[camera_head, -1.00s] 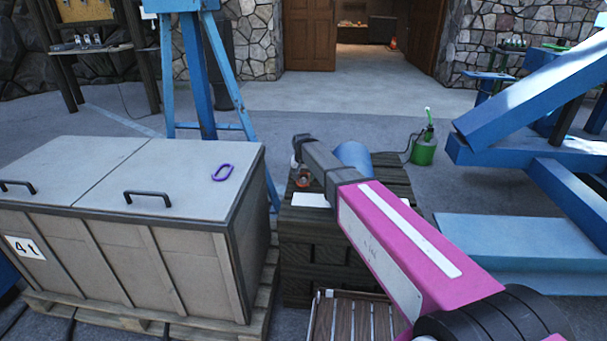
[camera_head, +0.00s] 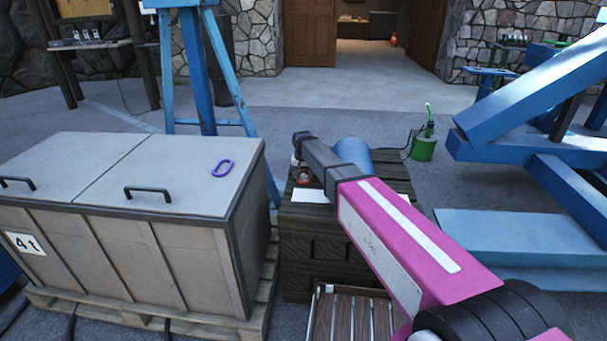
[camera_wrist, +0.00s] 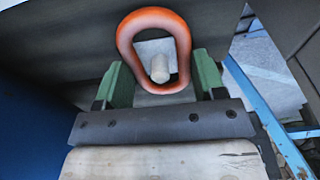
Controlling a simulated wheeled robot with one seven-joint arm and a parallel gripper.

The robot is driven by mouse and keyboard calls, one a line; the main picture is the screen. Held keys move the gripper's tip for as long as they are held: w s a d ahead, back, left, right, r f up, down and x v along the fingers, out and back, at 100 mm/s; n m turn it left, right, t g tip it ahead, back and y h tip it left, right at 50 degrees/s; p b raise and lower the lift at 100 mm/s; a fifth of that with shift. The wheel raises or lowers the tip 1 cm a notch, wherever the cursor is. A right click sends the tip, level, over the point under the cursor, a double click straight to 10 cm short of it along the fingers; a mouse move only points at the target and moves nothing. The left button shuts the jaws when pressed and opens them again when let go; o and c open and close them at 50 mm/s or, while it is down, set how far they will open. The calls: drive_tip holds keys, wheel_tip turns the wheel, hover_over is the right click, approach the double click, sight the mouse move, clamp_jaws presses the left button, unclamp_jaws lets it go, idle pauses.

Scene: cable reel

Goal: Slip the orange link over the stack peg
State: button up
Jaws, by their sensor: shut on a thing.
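The orange link (camera_wrist: 182,38) is an oval ring at the top middle of the wrist view. My gripper (camera_wrist: 158,66) has green fingers shut on the link's near end. The pale stack peg (camera_wrist: 160,69) and a grey square plate (camera_wrist: 150,50) behind it show through the link's opening. I cannot tell whether the link is around the peg or only in front of it. In the head view, my arm hides most of the gripper; a small reddish-orange bit (camera_head: 303,176) shows beside its end.
A dark wooden crate (camera_head: 310,248) stands below my arm, with a blue cylinder (camera_head: 353,152) on top. A purple link (camera_head: 223,168) lies on the grey lidded box (camera_head: 110,170) at left. Blue steel beams (camera_head: 530,240) fill the right. Open floor lies behind.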

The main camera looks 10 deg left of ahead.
drive_tip(key=o, duration=1.2)
drive_tip(key=shift+c, duration=0.2)
